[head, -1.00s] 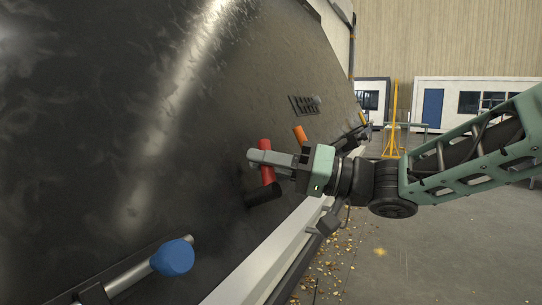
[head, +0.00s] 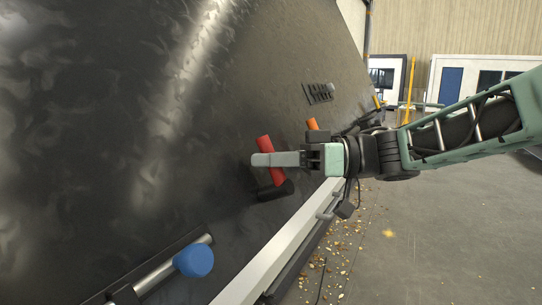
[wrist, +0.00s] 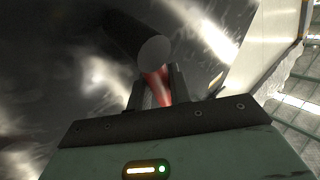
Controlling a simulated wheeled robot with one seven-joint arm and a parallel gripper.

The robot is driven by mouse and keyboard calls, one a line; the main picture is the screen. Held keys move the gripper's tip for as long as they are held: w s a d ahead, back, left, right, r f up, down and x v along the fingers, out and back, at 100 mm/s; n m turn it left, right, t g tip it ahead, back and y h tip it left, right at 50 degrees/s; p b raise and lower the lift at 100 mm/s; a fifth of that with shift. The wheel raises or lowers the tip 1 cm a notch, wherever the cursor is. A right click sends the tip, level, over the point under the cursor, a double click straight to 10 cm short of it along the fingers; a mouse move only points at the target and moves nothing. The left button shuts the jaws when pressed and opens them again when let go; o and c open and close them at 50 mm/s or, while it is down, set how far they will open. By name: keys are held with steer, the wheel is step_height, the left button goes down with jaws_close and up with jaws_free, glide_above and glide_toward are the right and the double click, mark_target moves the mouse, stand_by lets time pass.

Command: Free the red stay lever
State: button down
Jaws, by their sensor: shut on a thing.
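The red stay lever (head: 265,145) stands out from a dark base cylinder (head: 276,191) on the large dark panel. It leans a little, its upper end to the left. My gripper (head: 264,160) comes in from the right with its fingers across the lever, shut on it. In the wrist view, the red lever (wrist: 158,88) shows between the two fingers (wrist: 155,90), behind the round end of a dark cylinder (wrist: 155,50). The fingers hide part of the lever in the head view.
A blue knob (head: 194,260) on a metal rod sits at the lower left of the panel. An orange handle (head: 312,124) and a vented block (head: 318,92) lie beyond the lever. A white rail (head: 285,245) runs along the panel's lower edge. Open floor lies to the right.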

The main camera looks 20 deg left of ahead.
steer(key=shift+f, duration=0.15)
steer(key=c, duration=1.6)
jaws_free()
steer(key=shift+o, duration=0.2)
steer(key=b+v, duration=0.6)
steer(key=v, duration=1.1)
steer(key=shift+d, duration=0.2)
